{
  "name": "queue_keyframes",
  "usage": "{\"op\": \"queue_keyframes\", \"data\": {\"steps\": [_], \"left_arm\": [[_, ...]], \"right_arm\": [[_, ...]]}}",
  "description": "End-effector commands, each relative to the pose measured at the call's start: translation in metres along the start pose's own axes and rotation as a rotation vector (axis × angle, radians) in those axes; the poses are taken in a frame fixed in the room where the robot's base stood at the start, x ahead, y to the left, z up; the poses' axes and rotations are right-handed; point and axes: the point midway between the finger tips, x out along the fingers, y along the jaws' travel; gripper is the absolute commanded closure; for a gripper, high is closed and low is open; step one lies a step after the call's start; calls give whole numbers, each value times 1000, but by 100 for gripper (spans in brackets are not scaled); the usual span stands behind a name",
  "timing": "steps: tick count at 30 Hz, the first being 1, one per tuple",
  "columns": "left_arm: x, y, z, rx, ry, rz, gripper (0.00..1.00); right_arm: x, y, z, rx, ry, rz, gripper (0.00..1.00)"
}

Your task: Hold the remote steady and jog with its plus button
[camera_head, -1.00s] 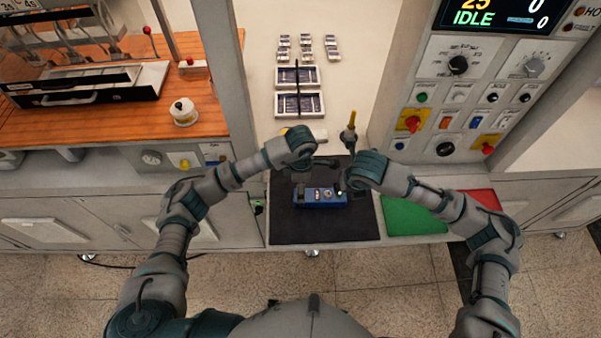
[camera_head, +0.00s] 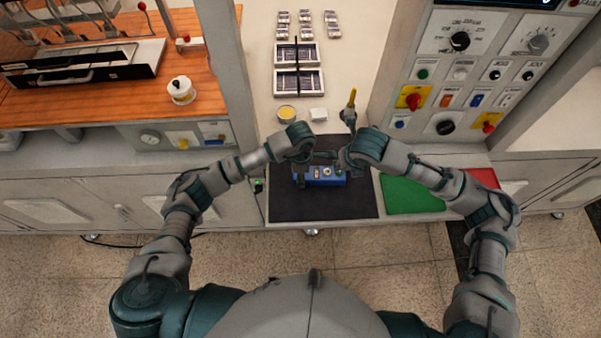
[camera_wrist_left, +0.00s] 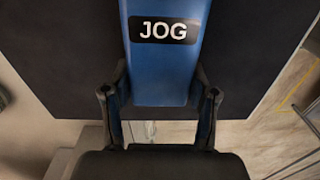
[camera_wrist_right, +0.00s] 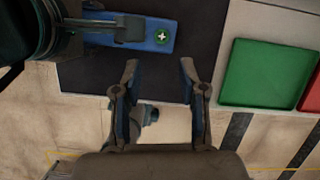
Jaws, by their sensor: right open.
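The blue remote (camera_head: 326,176) is over the black mat (camera_head: 320,208); I cannot tell whether it touches the mat. Its JOG label end (camera_wrist_left: 164,75) fills the left wrist view. My left gripper (camera_wrist_left: 161,72) has one finger on each long side of that end and appears closed on it. The green plus button (camera_wrist_right: 163,37) faces up near the remote's other end in the right wrist view. My right gripper (camera_wrist_right: 158,66) is open and empty, with its fingertips just short of that end. In the head view my wrists partly hide both grippers.
A green tray (camera_wrist_right: 262,101) and a red tray (camera_head: 485,178) lie right of the mat. A control panel (camera_head: 468,85) with knobs and switches stands behind at the right. A yellow-topped post (camera_head: 350,100), a yellow cup (camera_head: 287,113) and a white block (camera_head: 318,114) are beyond the mat.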

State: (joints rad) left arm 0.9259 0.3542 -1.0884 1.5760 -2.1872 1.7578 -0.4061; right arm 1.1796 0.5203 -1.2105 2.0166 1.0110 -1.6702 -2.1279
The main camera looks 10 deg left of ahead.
Motion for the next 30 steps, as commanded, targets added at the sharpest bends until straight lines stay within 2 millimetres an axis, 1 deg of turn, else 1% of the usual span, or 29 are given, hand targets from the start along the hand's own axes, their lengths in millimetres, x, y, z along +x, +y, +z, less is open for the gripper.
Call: {"op": "queue_keyframes", "data": {"steps": [1,2,3,5,6,8,30], "left_arm": [[0,0,0,0,0,0,78],[0,0,0,0,-1,0,85],[0,0,0,0,-1,0,90],[0,0,0,0,-1,0,90],[0,0,0,0,-1,0,90],[0,0,0,0,-1,0,90],[0,0,0,0,0,0,90]], "right_arm": [[0,0,0,0,0,0,58],[0,0,0,0,0,0,58],[0,0,0,0,0,0,61],[0,0,0,0,0,0,76],[0,0,0,0,0,0,86],[0,0,0,0,0,0,100],[0,0,0,0,0,0,100]]}}
